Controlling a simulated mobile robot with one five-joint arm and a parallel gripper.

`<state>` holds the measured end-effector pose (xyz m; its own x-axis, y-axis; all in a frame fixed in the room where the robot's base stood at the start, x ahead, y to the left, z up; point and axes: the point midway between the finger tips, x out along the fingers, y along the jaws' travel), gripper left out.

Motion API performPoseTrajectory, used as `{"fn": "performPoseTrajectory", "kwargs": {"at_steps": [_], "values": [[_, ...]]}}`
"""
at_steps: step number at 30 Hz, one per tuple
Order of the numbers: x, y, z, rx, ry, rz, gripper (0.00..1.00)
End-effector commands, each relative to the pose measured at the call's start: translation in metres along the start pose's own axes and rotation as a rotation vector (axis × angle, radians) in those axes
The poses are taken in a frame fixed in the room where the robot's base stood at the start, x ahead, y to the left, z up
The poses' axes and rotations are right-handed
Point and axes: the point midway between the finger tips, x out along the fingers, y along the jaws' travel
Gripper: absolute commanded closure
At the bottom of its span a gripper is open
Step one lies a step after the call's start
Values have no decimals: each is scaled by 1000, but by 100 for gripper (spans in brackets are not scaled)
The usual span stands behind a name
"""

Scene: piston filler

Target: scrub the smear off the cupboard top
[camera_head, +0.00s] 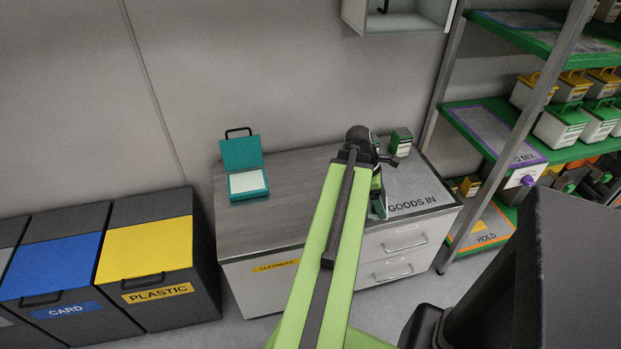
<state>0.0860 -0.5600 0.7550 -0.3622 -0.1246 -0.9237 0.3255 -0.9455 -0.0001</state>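The cupboard top (285,205) is a grey surface against the wall, with a pale panel marked GOODS IN at its right. I cannot make out a smear on the part that shows. My green arm reaches up over the cupboard and covers a strip of its top. The dark end of my arm (362,143) is over the right half of the top. My gripper's fingers cannot be made out there, nor whether they hold anything. An open teal box (241,153) with a white inside stands at the left back of the top.
A small green and white box (401,142) stands at the back right of the top. Bins marked CARD (55,265) and PLASTIC (148,250) stand left. A loaded shelf rack (492,132) stands right. A wall cabinet (400,20) hangs above. The cupboard top's left front is clear.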

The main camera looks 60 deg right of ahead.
Motion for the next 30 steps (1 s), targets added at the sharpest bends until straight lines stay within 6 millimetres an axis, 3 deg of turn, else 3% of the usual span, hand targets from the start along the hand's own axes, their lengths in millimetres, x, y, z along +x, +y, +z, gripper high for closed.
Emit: {"fn": "performPoseTrajectory", "kwargs": {"at_steps": [13,17,24,30], "values": [[-5,8,-20,-42,0,18,51],[-8,28,-55,-133,1,54,51],[-24,64,-135,-339,0,140,51],[-30,69,-152,-385,0,160,51]]}}
